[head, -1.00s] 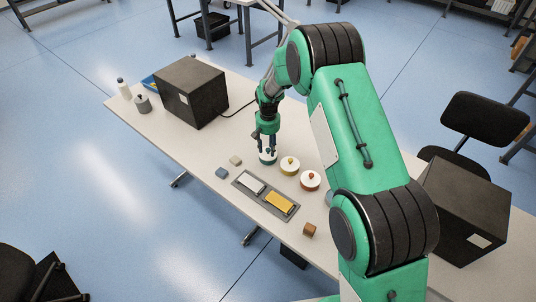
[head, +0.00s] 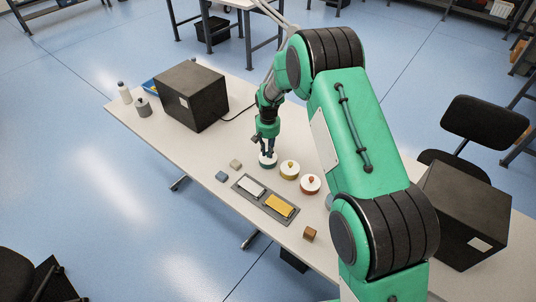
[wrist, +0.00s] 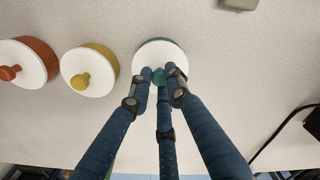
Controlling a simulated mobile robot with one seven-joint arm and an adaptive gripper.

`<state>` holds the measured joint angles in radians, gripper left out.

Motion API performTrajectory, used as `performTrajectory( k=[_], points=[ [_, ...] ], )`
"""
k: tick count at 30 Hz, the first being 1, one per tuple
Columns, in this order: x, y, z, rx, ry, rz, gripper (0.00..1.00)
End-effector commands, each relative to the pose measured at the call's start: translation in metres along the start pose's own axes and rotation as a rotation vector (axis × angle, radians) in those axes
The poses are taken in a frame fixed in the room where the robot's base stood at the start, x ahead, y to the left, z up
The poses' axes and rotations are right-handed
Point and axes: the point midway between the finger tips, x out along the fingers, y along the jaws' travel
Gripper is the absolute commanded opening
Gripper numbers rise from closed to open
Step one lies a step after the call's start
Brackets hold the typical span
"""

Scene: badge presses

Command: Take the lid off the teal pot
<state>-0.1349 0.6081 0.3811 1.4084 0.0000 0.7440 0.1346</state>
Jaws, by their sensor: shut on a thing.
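The teal pot (head: 267,162) stands on the table below my gripper, largely hidden by it in the head view. In the wrist view its round white lid (wrist: 160,50) is seen from above, with a teal knob (wrist: 158,77) between my fingertips. My gripper (wrist: 160,76) is shut on the knob; it also shows in the head view (head: 267,150). The lid appears to sit on the pot, though the seam is hidden.
A yellow pot (head: 289,170) and a red-orange pot (head: 310,184) stand in a row to the right. A grey tray (head: 264,199) with white and yellow pieces lies in front. Small blocks (head: 221,176) lie nearby. A dark box (head: 192,97) stands at left.

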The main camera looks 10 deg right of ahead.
Motion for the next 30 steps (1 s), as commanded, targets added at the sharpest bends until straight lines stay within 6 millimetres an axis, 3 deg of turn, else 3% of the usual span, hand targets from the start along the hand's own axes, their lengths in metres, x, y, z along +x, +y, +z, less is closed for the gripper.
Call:
performTrajectory(
  k=[7, 14, 30],
  points=[
    [-0.012, 0.000, 0.000, 0.000, 0.001, 0.000, 0.00],
    [-0.039, 0.000, 0.002, 0.000, 0.001, 0.000, 0.00],
    [-0.046, 0.013, 0.097, 0.000, 0.000, 0.000, 0.00]
  ],
)
